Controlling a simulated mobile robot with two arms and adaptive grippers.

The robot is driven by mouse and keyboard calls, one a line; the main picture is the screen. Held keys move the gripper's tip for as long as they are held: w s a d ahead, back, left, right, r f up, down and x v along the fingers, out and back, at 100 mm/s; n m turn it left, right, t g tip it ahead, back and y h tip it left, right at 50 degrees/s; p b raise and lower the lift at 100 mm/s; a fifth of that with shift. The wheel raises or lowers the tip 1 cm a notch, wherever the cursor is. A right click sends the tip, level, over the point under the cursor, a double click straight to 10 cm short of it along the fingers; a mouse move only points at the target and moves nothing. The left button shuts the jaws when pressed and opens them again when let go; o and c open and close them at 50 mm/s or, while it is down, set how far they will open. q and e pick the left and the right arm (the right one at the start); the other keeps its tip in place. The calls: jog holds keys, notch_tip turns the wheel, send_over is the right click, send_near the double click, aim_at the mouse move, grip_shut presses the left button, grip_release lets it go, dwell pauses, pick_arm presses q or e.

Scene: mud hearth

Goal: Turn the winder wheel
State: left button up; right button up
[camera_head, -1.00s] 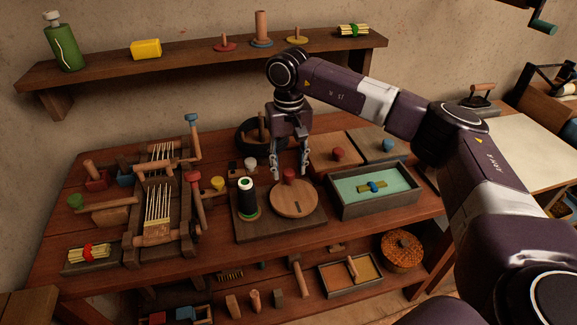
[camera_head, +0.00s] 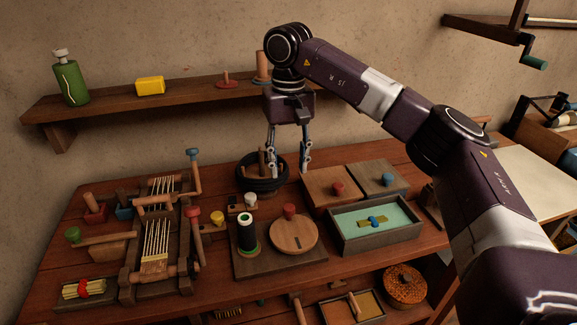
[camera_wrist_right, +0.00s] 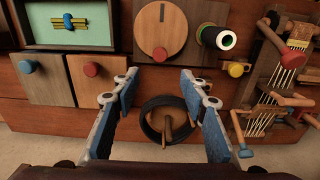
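The winder wheel (camera_head: 293,235) is a round wooden disc with a red knob (camera_head: 289,211) near its far edge. It lies on a dark wooden board (camera_head: 262,264) beside an upright spool of black thread (camera_head: 246,234). The wheel also shows in the right wrist view (camera_wrist_right: 160,28), with its red knob (camera_wrist_right: 160,54) towards the fingers. My right gripper (camera_head: 288,172) is open and empty. It hangs behind the wheel, in front of or above the black ring (camera_head: 262,178), apart from the knob. My left gripper is not in view.
A small loom (camera_head: 158,235) stands left. Right are two lidded boxes with a red (camera_head: 337,188) and a blue knob (camera_head: 389,180), and a tray with a teal inside (camera_head: 378,240). A wall shelf (camera_head: 190,103) runs behind my right gripper.

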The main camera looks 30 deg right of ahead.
aim_at(289, 206)
dwell(0.3)
notch_tip(289, 206, down, 4)
jog(key=n+p, duration=1.4)
jog(key=n, duration=1.9)
jog(key=shift+r+n+p, duration=0.1)
jog(key=shift+n+p, duration=0.2)
jog(key=shift+p, duration=0.1)
jog(key=m, duration=0.2)
jog(key=shift+s+f+m+p, duration=0.1)
jog(key=shift+f+m+p, duration=0.2)
jog(key=shift+f+p, duration=0.1)
notch_tip(289, 206, down, 7)
jog(key=shift+r+p, duration=0.15)
jog(key=shift+p, duration=0.85)
jog(key=shift+f, duration=0.45)
